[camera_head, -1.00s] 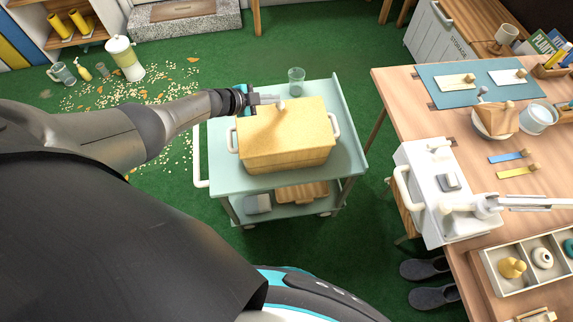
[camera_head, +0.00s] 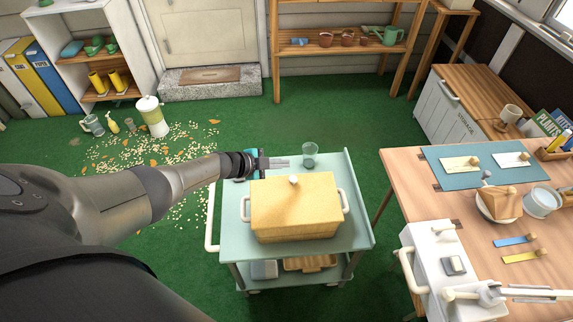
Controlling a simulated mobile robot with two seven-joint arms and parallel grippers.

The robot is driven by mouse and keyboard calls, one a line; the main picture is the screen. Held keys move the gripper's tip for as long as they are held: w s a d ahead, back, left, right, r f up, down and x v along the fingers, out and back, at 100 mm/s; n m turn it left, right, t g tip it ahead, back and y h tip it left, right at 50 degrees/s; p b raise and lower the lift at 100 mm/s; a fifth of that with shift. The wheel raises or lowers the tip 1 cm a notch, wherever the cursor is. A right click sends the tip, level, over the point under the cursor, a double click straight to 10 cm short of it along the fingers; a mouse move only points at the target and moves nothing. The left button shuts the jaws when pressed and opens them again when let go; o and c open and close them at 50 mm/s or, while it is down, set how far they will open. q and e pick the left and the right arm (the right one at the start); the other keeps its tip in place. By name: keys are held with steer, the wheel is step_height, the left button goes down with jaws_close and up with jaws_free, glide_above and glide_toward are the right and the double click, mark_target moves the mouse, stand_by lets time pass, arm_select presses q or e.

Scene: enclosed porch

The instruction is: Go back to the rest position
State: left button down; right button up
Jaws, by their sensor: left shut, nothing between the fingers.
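My left gripper (camera_head: 278,163) is shut and empty. It is over the back left part of the light green cart (camera_head: 358,221), behind the yellow lidded box (camera_head: 297,217). The box has white side handles and a round knob (camera_head: 293,179) on its lid, and it sits on the cart top. The gripper is apart from the knob. A clear glass (camera_head: 310,155) stands on the cart just right of the fingertips. My right gripper is not in view.
A wooden table (camera_head: 400,170) stands on the right, with a white appliance (camera_head: 440,250), a bowl (camera_head: 498,207) and a blue mat (camera_head: 450,178). Scraps litter the green floor (camera_head: 190,150) at left, near a jug (camera_head: 152,116). Open floor lies behind the cart.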

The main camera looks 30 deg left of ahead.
arm_select(q)
steer(key=s+a+r+p, duration=0.3)
steer(key=a+r, duration=0.2)
steer(key=shift+s+a+r, duration=0.2)
steer(key=shift+s+r, duration=0.1)
steer(key=shift+s, duration=0.1)
steer(key=shift+d, duration=0.1)
